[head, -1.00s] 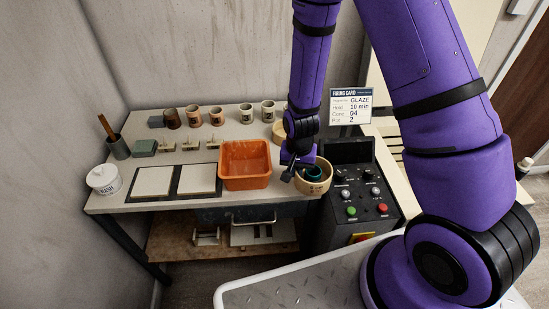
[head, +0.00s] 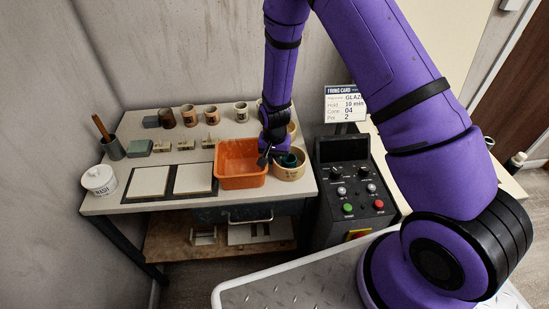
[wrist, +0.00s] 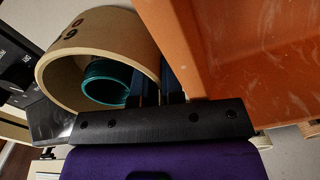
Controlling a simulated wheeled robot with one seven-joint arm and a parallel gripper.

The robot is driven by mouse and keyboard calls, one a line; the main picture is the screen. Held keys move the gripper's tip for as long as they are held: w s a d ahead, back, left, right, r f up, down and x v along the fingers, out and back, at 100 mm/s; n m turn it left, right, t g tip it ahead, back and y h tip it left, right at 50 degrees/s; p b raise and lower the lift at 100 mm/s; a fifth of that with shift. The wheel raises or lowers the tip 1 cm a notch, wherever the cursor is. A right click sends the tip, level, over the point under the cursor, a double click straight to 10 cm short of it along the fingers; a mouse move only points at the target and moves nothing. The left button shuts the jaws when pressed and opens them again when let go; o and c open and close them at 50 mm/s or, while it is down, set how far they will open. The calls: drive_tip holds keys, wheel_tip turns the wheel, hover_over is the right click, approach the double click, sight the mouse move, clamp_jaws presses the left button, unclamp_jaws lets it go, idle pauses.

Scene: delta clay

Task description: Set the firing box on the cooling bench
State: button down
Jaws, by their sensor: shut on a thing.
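The firing box looks to be the round tan open-topped box (head: 289,174), with a teal round pot (head: 290,161) inside. My gripper (head: 264,158) is shut on its left wall, beside the orange bin. In the wrist view the tan box (wrist: 72,45) has dark digits on it, and the teal pot (wrist: 105,82) lies inside. My gripper fingers (wrist: 158,85) straddle the wall. The box is over the right front corner of a grey-topped bench (head: 150,205); I cannot tell if it touches. No label shows which surface is the cooling bench.
The orange bin (head: 241,178) stands close left of the box. A cream surface (head: 507,182) lies far right.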

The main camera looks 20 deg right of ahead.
drive_tip(key=shift+f, duration=0.15)
drive_tip(key=c, duration=1.5)
unclamp_jaws()
drive_tip(key=s+d+r+n+t, duration=0.1)
drive_tip(key=s+d+r, duration=0.1)
drive_tip(key=r, duration=1.1)
drive_tip(key=s+d+r, duration=0.1)
drive_tip(key=r, duration=1.3)
drive_tip(key=s+d+r+n+t, duration=0.2)
drive_tip(key=s+d+r, duration=0.1)
drive_tip(key=s+r, duration=0.5)
drive_tip(key=s+d+r+n+t, duration=0.1)
drive_tip(key=s+d+r, duration=0.2)
drive_tip(key=s+r, duration=0.5)
drive_tip(key=shift+n+t, duration=0.6)
drive_tip(key=shift+n, duration=0.1)
drive_tip(key=s+r, duration=0.1)
drive_tip(key=s, duration=0.2)
drive_tip(key=s+d+r, duration=0.1)
drive_tip(key=s, duration=0.2)
drive_tip(key=s+r, duration=0.2)
drive_tip(key=s, duration=0.1)
drive_tip(key=shift+s+d, duration=0.1)
drive_tip(key=shift+d, duration=0.3)
